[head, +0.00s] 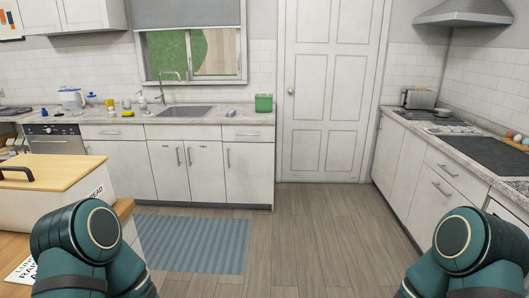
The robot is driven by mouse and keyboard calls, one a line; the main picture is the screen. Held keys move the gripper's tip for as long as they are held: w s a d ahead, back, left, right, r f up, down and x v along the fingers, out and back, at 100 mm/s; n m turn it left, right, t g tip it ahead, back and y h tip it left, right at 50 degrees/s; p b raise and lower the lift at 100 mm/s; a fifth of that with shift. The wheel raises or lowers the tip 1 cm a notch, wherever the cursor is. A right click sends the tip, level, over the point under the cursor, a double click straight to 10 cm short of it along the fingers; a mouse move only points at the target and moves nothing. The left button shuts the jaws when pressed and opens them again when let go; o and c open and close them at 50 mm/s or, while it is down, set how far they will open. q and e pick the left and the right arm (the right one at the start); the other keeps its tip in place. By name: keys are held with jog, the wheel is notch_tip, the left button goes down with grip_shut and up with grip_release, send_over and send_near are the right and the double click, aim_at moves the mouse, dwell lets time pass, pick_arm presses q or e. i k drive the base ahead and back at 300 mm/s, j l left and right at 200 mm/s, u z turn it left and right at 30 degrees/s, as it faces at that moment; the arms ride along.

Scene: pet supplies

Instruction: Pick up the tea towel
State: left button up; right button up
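I cannot make out a tea towel in the head view. A small bluish item (231,113) lies on the back counter right of the sink, too small to identify. My two arms show only as teal links at the bottom left and bottom right corners. Neither gripper is in the picture.
A white bread box (50,205) with a wooden lid stands on a wooden table at the left. The back counter (110,131) has a sink (184,111) and a green container (263,103). A toaster (419,99) stands on the right counter. A blue striped rug (195,243) lies on otherwise clear floor.

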aim_at(231, 113)
jog(key=i, duration=1.5)
jog(key=i+u, duration=0.25)
jog(key=i, duration=0.45)
jog(key=i+l+u, duration=0.25)
jog(key=i, duration=0.45)
jog(key=i+u, duration=0.25)
jog(key=u, duration=0.2)
jog(key=i+l+u, duration=0.1)
jog(key=i+u, duration=0.15)
jog(key=u, duration=0.15)
jog(key=i+l+u, duration=0.3)
jog(key=i+l, duration=0.45)
jog(key=l, duration=0.1)
